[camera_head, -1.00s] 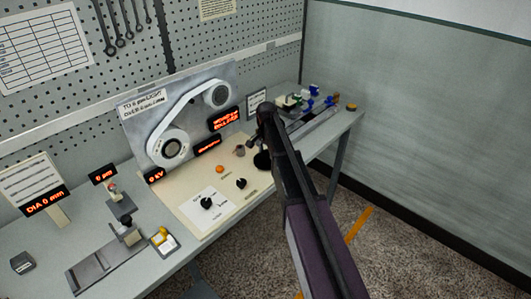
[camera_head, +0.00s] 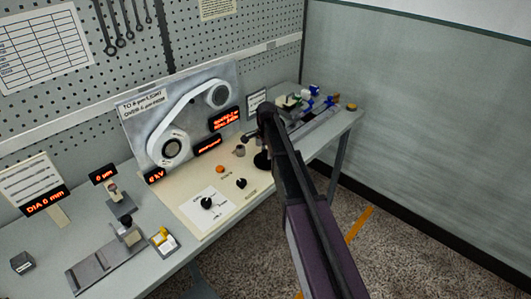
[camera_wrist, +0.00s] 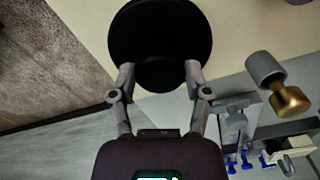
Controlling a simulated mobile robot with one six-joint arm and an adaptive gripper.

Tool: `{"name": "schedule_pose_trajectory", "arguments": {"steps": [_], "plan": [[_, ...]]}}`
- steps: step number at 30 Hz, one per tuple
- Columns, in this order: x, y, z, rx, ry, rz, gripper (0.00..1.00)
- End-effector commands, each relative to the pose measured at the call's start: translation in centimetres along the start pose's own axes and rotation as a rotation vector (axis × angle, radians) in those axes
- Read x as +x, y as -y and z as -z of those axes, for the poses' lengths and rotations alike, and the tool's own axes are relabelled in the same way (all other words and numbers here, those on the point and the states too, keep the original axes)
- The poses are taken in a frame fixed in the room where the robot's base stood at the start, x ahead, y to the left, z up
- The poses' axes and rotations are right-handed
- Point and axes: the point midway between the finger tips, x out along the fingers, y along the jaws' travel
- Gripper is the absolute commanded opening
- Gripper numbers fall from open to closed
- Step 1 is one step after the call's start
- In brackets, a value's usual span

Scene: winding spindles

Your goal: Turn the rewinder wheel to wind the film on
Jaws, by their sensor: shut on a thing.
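A black round wheel (camera_wrist: 160,22), which I take to be the rewinder wheel, is at the top of the wrist view. My gripper (camera_wrist: 160,76) is shut on its dark hub, one finger on each side. In the head view part of the black wheel (camera_head: 262,160) shows on the cream panel, and my arm hides the rest and the fingertips. On the upright grey board, a white film band (camera_head: 184,107) runs around a lower reel (camera_head: 172,148) and an upper reel (camera_head: 218,96).
The cream panel (camera_head: 190,205) carries black knobs, including one (camera_head: 207,203), and an orange button (camera_head: 220,169). Red readouts (camera_head: 224,119) stand by the board. A brass-ended grey part (camera_wrist: 280,85) and blue-handled fittings (camera_wrist: 250,160) lie right of my gripper.

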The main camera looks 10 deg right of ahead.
Motion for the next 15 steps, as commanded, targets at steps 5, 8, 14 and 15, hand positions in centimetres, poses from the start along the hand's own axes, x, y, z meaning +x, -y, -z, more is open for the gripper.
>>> {"name": "schedule_pose_trajectory", "arguments": {"steps": [5, 8, 14, 15], "plan": [[0.06, -0.46, 0.09, 0.001, -0.002, -0.009, 0.86], [0.05, -0.36, 0.07, 0.000, -0.002, -0.007, 0.96], [0.02, -0.20, 0.03, -0.001, -0.001, -0.005, 0.96], [0.02, -0.18, 0.03, -0.001, -0.001, -0.004, 0.96]]}}
